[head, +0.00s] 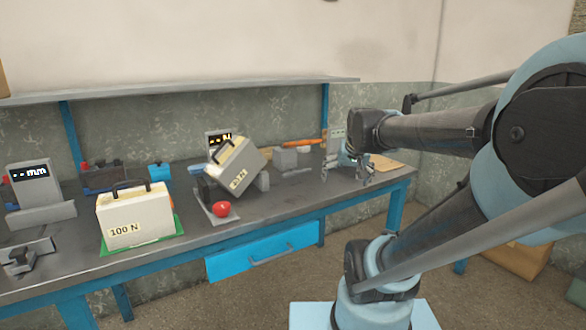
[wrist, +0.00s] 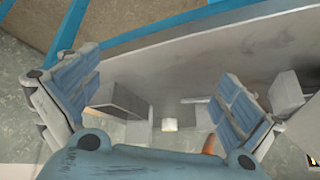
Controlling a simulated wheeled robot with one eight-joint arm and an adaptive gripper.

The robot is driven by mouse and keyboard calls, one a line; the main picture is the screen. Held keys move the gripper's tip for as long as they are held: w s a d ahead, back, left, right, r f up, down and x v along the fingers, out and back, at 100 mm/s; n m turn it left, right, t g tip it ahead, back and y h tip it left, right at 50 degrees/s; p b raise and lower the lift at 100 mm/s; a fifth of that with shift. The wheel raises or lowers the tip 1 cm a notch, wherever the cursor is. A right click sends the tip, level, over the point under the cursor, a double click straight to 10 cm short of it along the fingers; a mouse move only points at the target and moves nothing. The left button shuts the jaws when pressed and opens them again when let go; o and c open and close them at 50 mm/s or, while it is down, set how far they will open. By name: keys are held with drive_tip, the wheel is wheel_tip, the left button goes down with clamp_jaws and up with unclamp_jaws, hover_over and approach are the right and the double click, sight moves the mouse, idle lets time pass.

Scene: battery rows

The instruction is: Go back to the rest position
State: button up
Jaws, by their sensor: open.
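My gripper (head: 347,172) hangs over the right end of the workbench (head: 310,205) in the head view, with its fingers pointing down. In the wrist view the two blue-padded fingers of my gripper (wrist: 160,92) are wide apart with nothing between them. The bench's grey top and blue edge lie beneath them. My arm reaches in from the right side of the head view. I cannot tell how far the fingertips are above the bench top.
A box marked 100 N (head: 135,215) stands on a green mat (head: 172,232). A second box (head: 238,165) is tilted on a device with a red knob (head: 221,209). A mm display (head: 33,186) stands left. Grey blocks (head: 285,158) lie left of my gripper. A shelf (head: 180,91) runs above.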

drive_tip(key=s+d+f+n+g, duration=0.1)
drive_tip(key=s+f+g, duration=0.3)
drive_tip(key=s+f, duration=0.8)
drive_tip(key=s+d, duration=0.1)
drive_tip(key=s, duration=0.3)
drive_tip(key=shift+s+f+h, duration=0.3)
drive_tip(key=shift+s+f, duration=0.1)
drive_tip(key=shift+w+f+g, duration=0.2)
drive_tip(key=shift+w+g, duration=0.1)
drive_tip(key=shift+w, duration=0.2)
